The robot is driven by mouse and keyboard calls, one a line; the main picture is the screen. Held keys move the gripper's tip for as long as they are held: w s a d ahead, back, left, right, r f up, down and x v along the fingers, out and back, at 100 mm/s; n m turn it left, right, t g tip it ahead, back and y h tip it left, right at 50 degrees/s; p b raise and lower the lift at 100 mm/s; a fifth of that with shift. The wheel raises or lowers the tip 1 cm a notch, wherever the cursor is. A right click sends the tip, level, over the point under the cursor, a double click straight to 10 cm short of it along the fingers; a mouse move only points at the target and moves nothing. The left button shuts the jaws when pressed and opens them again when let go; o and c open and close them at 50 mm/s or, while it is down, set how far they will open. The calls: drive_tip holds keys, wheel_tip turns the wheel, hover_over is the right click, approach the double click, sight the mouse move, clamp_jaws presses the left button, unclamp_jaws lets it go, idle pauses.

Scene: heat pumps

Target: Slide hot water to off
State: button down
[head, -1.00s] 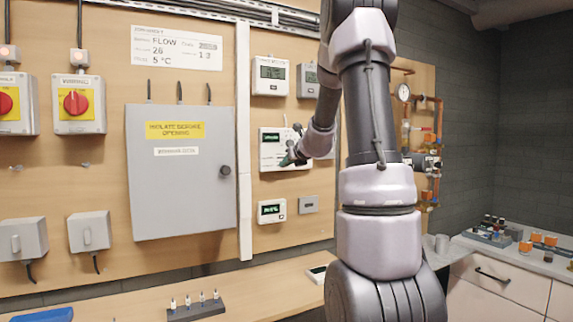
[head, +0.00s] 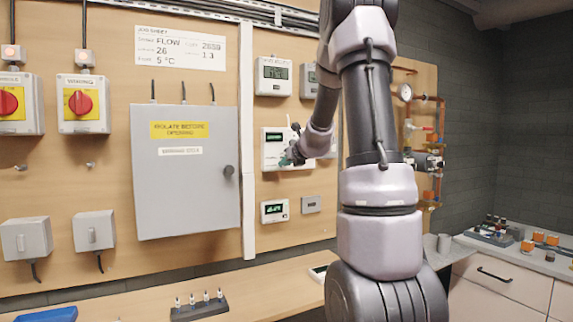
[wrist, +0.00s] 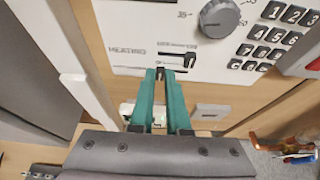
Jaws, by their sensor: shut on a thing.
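The white heating control panel (head: 273,150) is on the wooden board, partly hidden behind my forearm and gripper. In the wrist view the panel (wrist: 130,20) shows the word HEATING, a grey round knob (wrist: 220,17) and dark horizontal slider slots (wrist: 177,46) with small, unreadable labels. My gripper (wrist: 160,72) has its two teal fingers at the panel's lower edge area, at the lower slot. The fingers are close together, shut on a small dark slider knob (wrist: 161,69), mostly hidden between the tips. I cannot read which label belongs to it. In the head view my gripper (head: 290,157) is at the panel's lower part.
A black number keypad (wrist: 270,38) lies right of the knob. A small white display unit (head: 274,211) and a grey box (head: 311,204) sit below the panel. A grey cabinet (head: 185,190) stands to the left. A wooden bench (head: 250,290) runs below.

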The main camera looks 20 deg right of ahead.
drive_tip(key=c, duration=0.9)
unclamp_jaws()
drive_tip(key=shift+a, duration=0.3)
drive_tip(key=shift+d, duration=0.1)
drive_tip(key=v, duration=1)
drive_tip(key=shift+s+r, duration=0.25)
drive_tip(key=shift+s, duration=0.1)
